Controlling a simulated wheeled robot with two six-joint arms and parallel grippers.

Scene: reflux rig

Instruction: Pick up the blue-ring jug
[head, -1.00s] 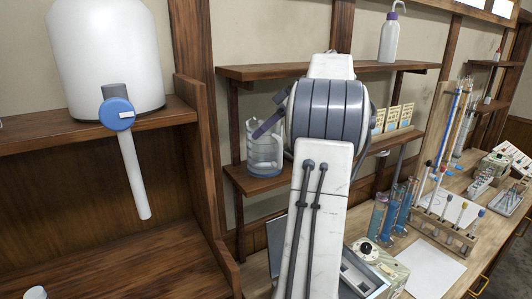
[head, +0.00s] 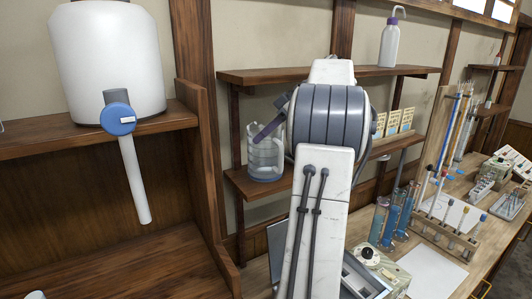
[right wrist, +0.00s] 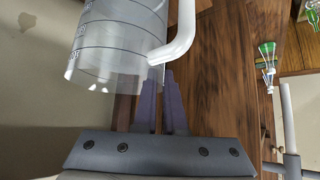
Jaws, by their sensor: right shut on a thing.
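The clear jug (head: 264,158) with a bluish band near its base is at the left end of the lower wall shelf, upright. I cannot tell whether its base touches the shelf. My right gripper (head: 262,134) reaches it from the right, its purple-grey fingers at the jug's upper part. In the right wrist view the graduated clear jug (right wrist: 118,40) fills the upper left. Its white handle (right wrist: 183,35) meets the fingertips of my right gripper (right wrist: 162,74), which is shut on it. My right arm hides part of the shelf. My left gripper is not in view.
The upper shelf (head: 280,75) with a wash bottle (head: 390,42) runs above the jug. A wooden post stands left of it, beside a large white tank (head: 105,65) with a blue tap. Cylinders (head: 390,220) and racks crowd the bench at right.

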